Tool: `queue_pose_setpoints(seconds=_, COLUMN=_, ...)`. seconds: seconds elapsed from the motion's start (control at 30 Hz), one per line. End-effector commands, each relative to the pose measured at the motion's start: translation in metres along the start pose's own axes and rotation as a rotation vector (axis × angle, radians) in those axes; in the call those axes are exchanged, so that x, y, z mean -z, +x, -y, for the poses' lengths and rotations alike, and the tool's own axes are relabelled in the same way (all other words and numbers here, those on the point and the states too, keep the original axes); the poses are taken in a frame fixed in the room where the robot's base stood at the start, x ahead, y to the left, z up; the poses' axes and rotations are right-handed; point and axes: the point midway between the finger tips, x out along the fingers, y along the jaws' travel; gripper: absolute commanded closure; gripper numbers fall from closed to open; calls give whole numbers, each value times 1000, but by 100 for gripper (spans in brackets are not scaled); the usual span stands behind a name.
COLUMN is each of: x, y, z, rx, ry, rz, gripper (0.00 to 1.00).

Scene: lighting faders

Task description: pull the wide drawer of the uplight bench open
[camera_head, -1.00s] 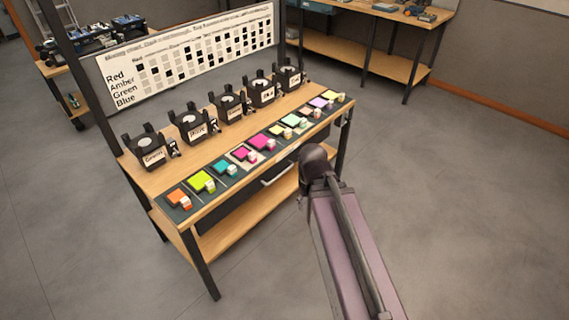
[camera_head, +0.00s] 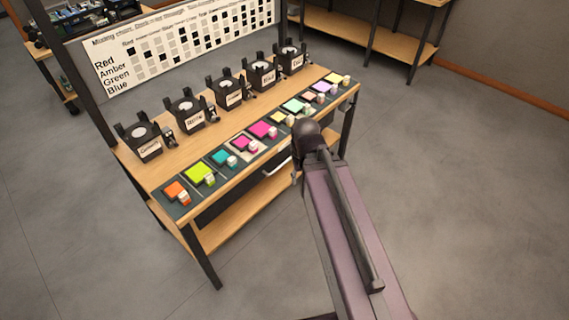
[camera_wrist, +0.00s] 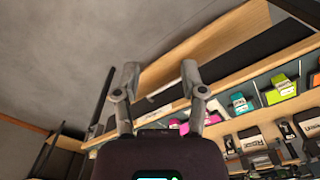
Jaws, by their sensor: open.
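The uplight bench (camera_head: 150,172) stands left of centre in the head view, with a wooden top and a lower shelf. Its wide dark drawer (camera_head: 232,196) sits under the front edge and looks closed. A pale bar handle (camera_head: 277,166) shows on its front, partly hidden by my arm. In the wrist view the dark drawer front (camera_wrist: 245,58) runs diagonally between the shelf and the top. My gripper (camera_wrist: 160,76) is open, its two fingers pointing toward the drawer's side of the bench, with nothing held. In the head view my arm hides the gripper.
Several black lamp units (camera_head: 186,112) and a row of coloured fader tiles (camera_head: 200,174) are on the top. A printed chart board (camera_head: 180,45) stands behind. Another workbench (camera_head: 345,47) is at the back. The floor in front and right is clear.

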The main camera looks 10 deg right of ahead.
Motion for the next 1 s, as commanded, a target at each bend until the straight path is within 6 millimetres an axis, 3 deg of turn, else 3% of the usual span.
queue_pose_setpoints(seconds=0.17, x=2, y=6, z=0, rx=13, ry=5, rz=-1, gripper=46)
queue_pose_setpoints(seconds=0.37, x=13, y=26, z=1, rx=71, ry=22, rz=-7, gripper=46)
queue_pose_setpoints(seconds=1.0, x=86, y=129, z=-1, rx=492, ry=191, rz=-71, gripper=46)
